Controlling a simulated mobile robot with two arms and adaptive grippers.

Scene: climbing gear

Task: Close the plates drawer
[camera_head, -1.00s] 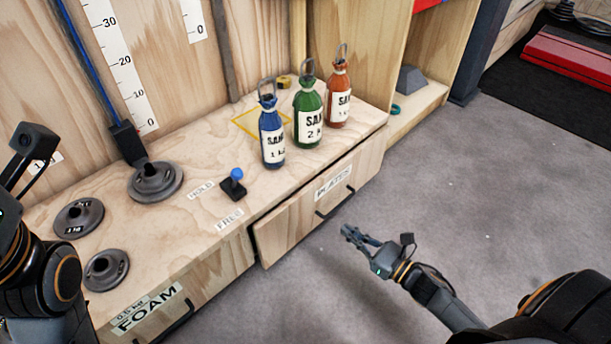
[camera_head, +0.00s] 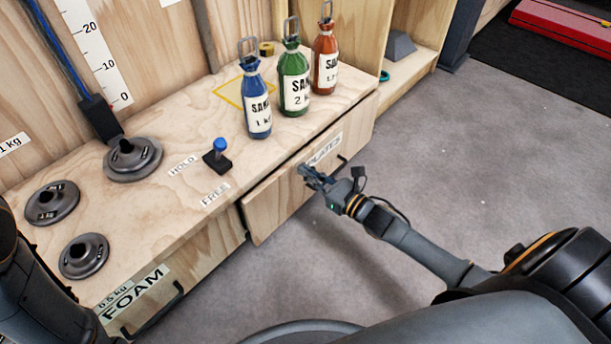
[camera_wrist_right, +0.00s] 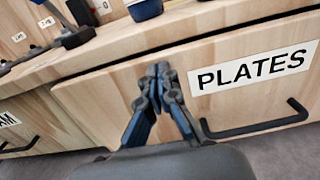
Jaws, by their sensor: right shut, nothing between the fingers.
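The plates drawer (camera_head: 272,205) is a light wood front with a PLATES label and a dark bar handle, under the bench top. It stands slightly out from the bench, with a dark gap at its left edge. In the right wrist view the drawer front (camera_wrist_right: 100,100) fills the middle, with its handle (camera_wrist_right: 255,128) at right. My right gripper (camera_head: 305,172) is shut and empty, at the drawer front left of the handle; in the wrist view its fingertips (camera_wrist_right: 158,72) are just left of the label. Whether they touch the wood is unclear. My left gripper is out of view.
Blue (camera_head: 257,105), green (camera_head: 293,85) and red (camera_head: 325,62) sand bottles stand on the bench top (camera_head: 190,215) above the drawer. Grey discs (camera_head: 132,158) and a blue-knobbed lever (camera_head: 218,155) are to the left. The foam drawer (camera_head: 205,255) is beside it. Grey floor at right is clear.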

